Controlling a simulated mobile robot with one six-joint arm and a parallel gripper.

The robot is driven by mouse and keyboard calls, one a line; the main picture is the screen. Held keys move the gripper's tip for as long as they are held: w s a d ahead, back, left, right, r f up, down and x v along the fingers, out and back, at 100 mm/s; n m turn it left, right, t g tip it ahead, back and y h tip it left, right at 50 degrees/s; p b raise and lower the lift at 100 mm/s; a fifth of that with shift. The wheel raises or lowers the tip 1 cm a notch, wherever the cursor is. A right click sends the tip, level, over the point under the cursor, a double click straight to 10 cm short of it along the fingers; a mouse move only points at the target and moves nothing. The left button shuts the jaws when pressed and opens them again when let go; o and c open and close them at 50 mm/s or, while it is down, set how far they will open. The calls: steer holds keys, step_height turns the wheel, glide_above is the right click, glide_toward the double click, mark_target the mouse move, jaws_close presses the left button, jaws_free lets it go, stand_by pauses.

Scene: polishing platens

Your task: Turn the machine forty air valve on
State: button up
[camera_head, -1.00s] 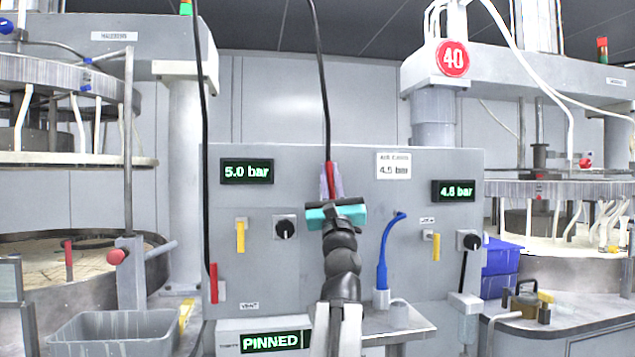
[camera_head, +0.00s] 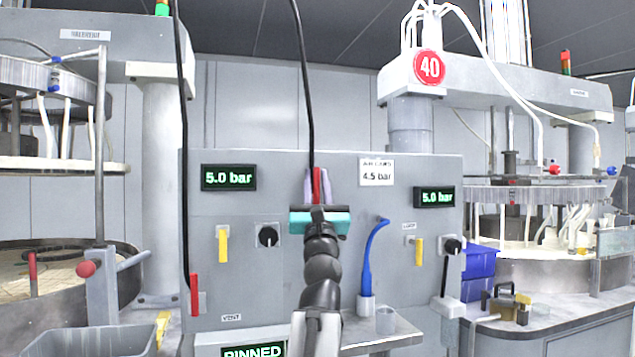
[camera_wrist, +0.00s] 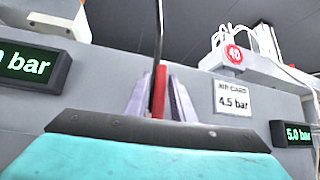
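The round red "40" sign (camera_head: 429,67) marks the machine at the right. On the panel's right side, a yellow valve handle (camera_head: 419,251) hangs vertically under a small label, left of a black knob (camera_head: 453,246). The display above them (camera_head: 434,197) reads 5.0 bar. My gripper (camera_head: 317,185) is raised in front of the panel's middle, left of these controls and apart from them. In the wrist view its pale fingers (camera_wrist: 160,95) stand either side of a red bar (camera_wrist: 160,88); I cannot tell whether they grip it.
A card (camera_head: 377,171) reads 4.5 bar. At left are another yellow handle (camera_head: 223,245), a black knob (camera_head: 267,236) and a 5.0 bar display (camera_head: 229,178). A blue hose (camera_head: 368,260) rises from a small shelf (camera_head: 385,337). A black cable (camera_head: 304,90) hangs by my gripper.

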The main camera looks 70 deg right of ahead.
steer(key=shift+o, duration=0.8)
steer(key=shift+s+d, duration=0.1)
steer(key=b+v, duration=0.9)
steer(key=v, duration=0.4)
steer(key=shift+a+f, duration=0.3)
steer(key=shift+s, duration=0.1)
steer(key=shift+r, duration=0.15)
stand_by(0.7)
